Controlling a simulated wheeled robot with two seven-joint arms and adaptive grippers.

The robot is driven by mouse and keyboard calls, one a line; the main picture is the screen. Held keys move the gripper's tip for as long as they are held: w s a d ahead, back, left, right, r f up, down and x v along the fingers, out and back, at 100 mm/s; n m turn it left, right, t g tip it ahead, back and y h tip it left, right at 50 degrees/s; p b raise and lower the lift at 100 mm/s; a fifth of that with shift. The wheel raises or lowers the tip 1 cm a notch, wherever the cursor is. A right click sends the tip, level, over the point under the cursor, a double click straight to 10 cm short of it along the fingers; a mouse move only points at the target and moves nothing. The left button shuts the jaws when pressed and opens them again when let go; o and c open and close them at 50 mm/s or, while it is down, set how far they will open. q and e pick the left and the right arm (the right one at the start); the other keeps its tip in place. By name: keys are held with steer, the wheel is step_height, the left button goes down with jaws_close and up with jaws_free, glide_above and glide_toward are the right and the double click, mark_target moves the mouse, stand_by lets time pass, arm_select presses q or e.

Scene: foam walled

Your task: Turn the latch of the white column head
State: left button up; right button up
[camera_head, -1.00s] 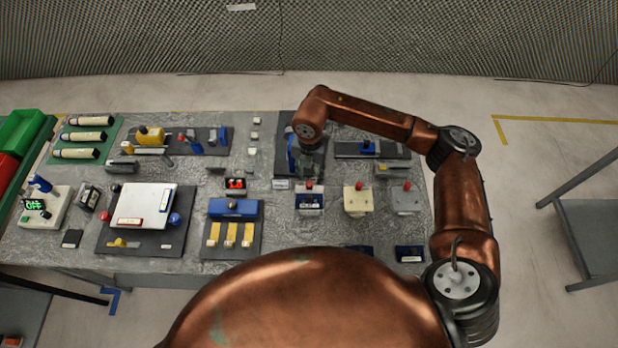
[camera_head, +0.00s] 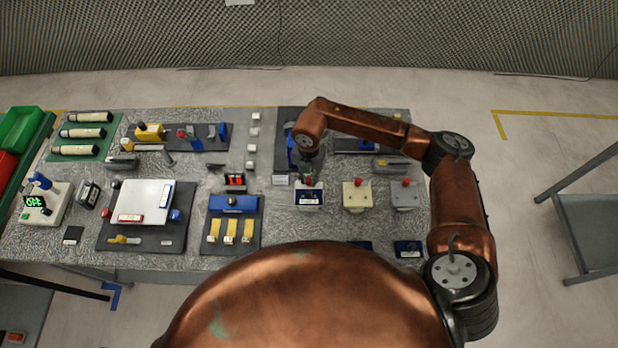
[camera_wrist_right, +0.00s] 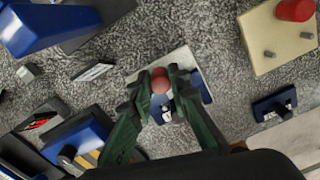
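The white column head (camera_head: 308,201) is a small white block with a blue part and a red knob, in the front right part of the table. In the right wrist view its white plate (camera_wrist_right: 185,62) shows beneath the fingers. My right gripper (camera_head: 309,172) is directly above it. In the wrist view the two dark green fingers of this gripper (camera_wrist_right: 158,77) are spread, one on each side of the red knob (camera_wrist_right: 160,84). I cannot tell whether they touch it. The latch cannot be made out clearly behind the fingers. My left gripper is not in view.
A cream block (camera_head: 356,199) and a grey block (camera_head: 405,197), each with a red knob, stand to the right. A blue unit with yellow keys (camera_head: 232,205) stands to the left. A blue fixture (camera_wrist_right: 42,22) is near the gripper in the wrist view.

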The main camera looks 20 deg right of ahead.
jaws_close()
steer(key=shift+n+b, duration=0.55)
steer(key=shift+n, duration=0.05)
steer(key=n+b, duration=0.3)
steer(key=n, duration=0.2)
steer(key=shift+a+f+b, duration=0.1)
steer(key=shift+f+b, duration=0.05)
steer(key=shift+b, duration=0.2)
steer(key=n+b, duration=0.3)
steer(key=n, duration=0.1)
steer(key=shift+n, duration=0.3)
steer(key=n+b, duration=0.2)
steer(key=n, duration=0.2)
steer(key=shift+b, duration=0.35)
steer(key=shift+r+n+b, duration=0.2)
steer(key=shift+n+b, duration=0.55)
steer(key=shift+n, duration=0.75)
